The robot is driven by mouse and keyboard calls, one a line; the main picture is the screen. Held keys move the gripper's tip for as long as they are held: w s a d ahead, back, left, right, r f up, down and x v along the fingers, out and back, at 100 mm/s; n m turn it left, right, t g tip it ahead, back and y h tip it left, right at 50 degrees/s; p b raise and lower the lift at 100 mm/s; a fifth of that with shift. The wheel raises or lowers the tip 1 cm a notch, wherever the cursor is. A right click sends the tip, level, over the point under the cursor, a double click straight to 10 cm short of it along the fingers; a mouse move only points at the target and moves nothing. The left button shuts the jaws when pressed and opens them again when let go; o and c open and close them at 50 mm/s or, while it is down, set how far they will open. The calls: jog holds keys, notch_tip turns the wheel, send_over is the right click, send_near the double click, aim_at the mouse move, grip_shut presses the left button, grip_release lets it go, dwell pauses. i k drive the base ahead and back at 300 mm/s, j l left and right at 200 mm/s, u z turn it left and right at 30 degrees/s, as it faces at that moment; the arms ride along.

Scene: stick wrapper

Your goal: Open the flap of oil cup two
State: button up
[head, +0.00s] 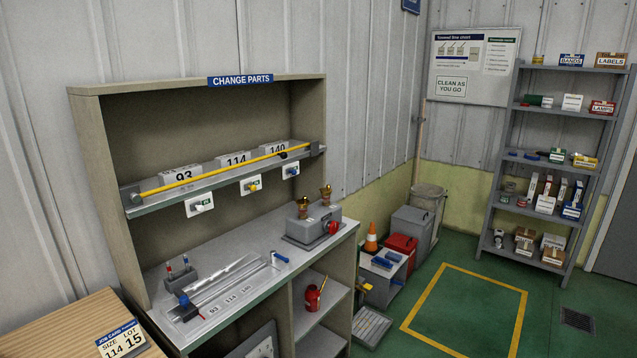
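Two small brass oil cups stand upright on top of a grey machine block (313,225) at the right end of the bench. The nearer, left cup (303,208) and the farther, right cup (326,195) are a short way apart. I cannot read which one is marked two. The cups are too small here to tell whether their flaps are open or shut. A red knob (333,227) is on the block's right side. My gripper is not in view.
A shelf with a yellow rod (215,173) and number blocks runs above the bench (262,255). A blue-handled tool (280,257), a ruled tray and a pen holder (179,278) lie left of the block. A red oil can (313,296) sits below.

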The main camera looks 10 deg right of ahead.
aim_at(328, 190)
jog(key=i+l+u, duration=0.4)
jog(key=i+l, duration=0.15)
jog(key=i+l+u, duration=0.2)
jog(key=l, duration=0.3)
jog(key=i+l+u, duration=0.2)
jog(key=l, duration=0.2)
jog(key=i+l+u, duration=0.2)
jog(key=l, duration=0.3)
jog(key=i+l+u, duration=0.35)
jog(key=i+l, duration=0.15)
jog(key=i+j, duration=0.2)
jog(key=i, duration=0.25)
